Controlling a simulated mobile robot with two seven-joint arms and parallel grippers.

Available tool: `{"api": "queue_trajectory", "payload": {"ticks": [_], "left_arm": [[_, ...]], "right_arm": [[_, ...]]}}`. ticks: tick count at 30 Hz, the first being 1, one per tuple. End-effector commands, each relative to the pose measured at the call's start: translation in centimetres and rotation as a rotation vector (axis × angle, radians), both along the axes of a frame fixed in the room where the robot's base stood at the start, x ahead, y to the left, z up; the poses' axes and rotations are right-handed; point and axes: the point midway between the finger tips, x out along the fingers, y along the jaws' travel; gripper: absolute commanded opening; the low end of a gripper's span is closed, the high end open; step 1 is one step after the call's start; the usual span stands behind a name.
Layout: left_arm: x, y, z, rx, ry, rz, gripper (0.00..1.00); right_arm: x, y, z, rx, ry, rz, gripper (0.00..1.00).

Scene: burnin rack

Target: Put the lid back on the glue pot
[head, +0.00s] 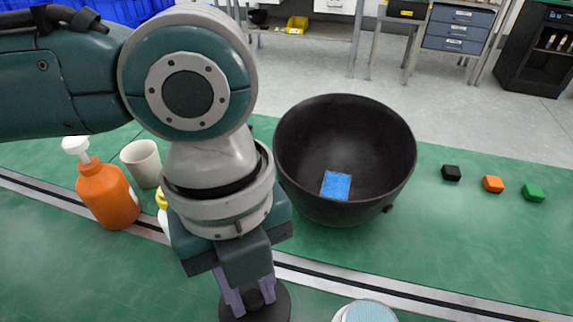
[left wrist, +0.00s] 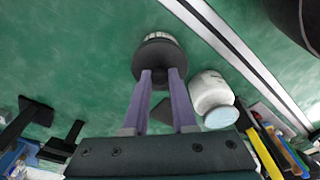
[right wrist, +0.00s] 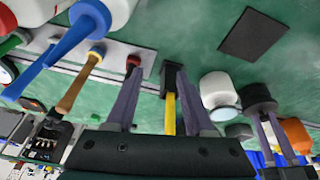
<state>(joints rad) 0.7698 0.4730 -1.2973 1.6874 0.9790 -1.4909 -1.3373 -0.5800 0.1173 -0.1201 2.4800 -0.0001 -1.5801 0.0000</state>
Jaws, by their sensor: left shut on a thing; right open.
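My left gripper (head: 250,298) is shut on a dark round lid (head: 282,306). In the left wrist view the lid (left wrist: 158,50) sits between its purple fingertips (left wrist: 161,76), with a pale ribbed band beyond it. A white pot with a light-blue top (head: 368,313) is cut off at the head view's bottom edge. It stands upright beside the lid, apart from it, in the left wrist view (left wrist: 212,98) and the right wrist view (right wrist: 218,92). My right gripper (right wrist: 160,70) is open. A black-and-yellow item (right wrist: 171,105) shows between its fingers, apparently not gripped.
A large black bowl (head: 300,125) holds a blue block (head: 336,185). An orange pump bottle (head: 107,195) and pale cup (head: 142,162) stand left. Small blocks (head: 493,183) lie right. A hammer-like tool (right wrist: 80,85) and bottles crowd the right wrist view.

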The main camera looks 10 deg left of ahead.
Motion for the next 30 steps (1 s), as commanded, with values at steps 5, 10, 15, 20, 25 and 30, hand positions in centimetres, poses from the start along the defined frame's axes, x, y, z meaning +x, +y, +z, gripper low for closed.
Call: {"api": "queue_trajectory", "payload": {"ticks": [5,10,15,20,25,30], "left_arm": [[-0.01,-0.01,0.01,0.000,0.000,0.000,0.00],[-0.01,0.01,0.06,0.001,0.001,0.000,0.00],[-0.04,0.02,0.03,0.001,0.001,0.000,0.00],[-0.04,0.01,-0.06,0.000,0.001,0.000,0.00],[-0.03,0.01,-0.06,0.000,0.000,0.000,0.00],[-0.03,0.01,-0.06,0.000,0.000,0.000,0.35]], "right_arm": [[-0.01,-0.01,0.00,0.000,0.000,0.000,0.53],[-0.02,-0.03,0.24,-0.001,0.000,0.001,0.53],[-0.02,-0.09,0.55,-0.003,0.001,0.002,0.53],[-0.02,-0.13,0.53,-0.005,0.000,0.004,0.53],[-0.03,-0.13,0.51,-0.005,0.000,0.004,0.53],[-0.03,-0.13,0.51,-0.005,0.000,0.004,0.53]]}}
